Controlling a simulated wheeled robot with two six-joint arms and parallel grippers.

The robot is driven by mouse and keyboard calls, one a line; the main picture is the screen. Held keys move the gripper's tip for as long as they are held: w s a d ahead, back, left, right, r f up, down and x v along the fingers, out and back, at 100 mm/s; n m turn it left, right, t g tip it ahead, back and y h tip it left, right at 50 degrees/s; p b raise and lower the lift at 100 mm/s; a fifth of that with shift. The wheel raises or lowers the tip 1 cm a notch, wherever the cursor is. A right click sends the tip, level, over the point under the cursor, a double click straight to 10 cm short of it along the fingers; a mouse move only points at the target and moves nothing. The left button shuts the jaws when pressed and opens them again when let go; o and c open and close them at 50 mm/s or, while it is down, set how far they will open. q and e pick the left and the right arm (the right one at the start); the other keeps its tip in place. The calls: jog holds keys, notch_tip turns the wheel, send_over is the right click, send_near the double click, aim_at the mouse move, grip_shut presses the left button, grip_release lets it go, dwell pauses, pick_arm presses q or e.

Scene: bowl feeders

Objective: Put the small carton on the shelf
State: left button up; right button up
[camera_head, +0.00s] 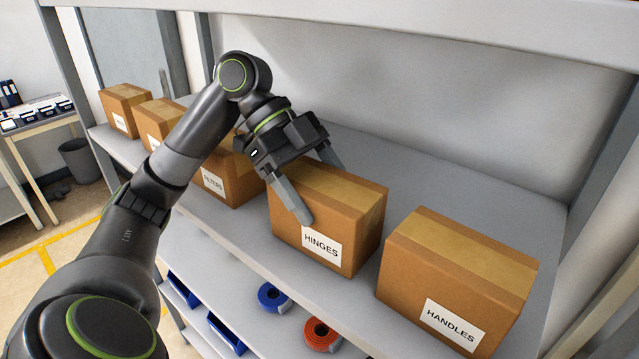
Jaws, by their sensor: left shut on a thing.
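The small carton labelled HINGES (338,222) is brown with a tan tape strip on top. It is upright and in line with the other cartons on the grey shelf (440,183). It looks to be at the shelf surface, though I cannot tell whether its underside touches. My left gripper (320,195) reaches down from above and is shut on this carton, one finger on the front face and the other towards the back. The far fingertip is partly hidden behind the carton. My right gripper is not in view.
A HANDLES carton (455,283) stands close on the right, with a narrow gap. A FILTERS carton (228,180) and two more cartons stand to the left. An upper shelf (430,25) overhangs. Blue and orange rolls (321,333) and blue bins lie on the level below.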

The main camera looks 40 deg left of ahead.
pick_arm(q)
jog(key=shift+f, duration=0.2)
jog(key=shift+f, duration=0.1)
jog(key=o, duration=1.3)
jog(key=shift+a+r, duration=0.2)
jog(key=shift+r, duration=0.1)
jog(key=b+v, duration=0.2)
jog(key=v, duration=0.5)
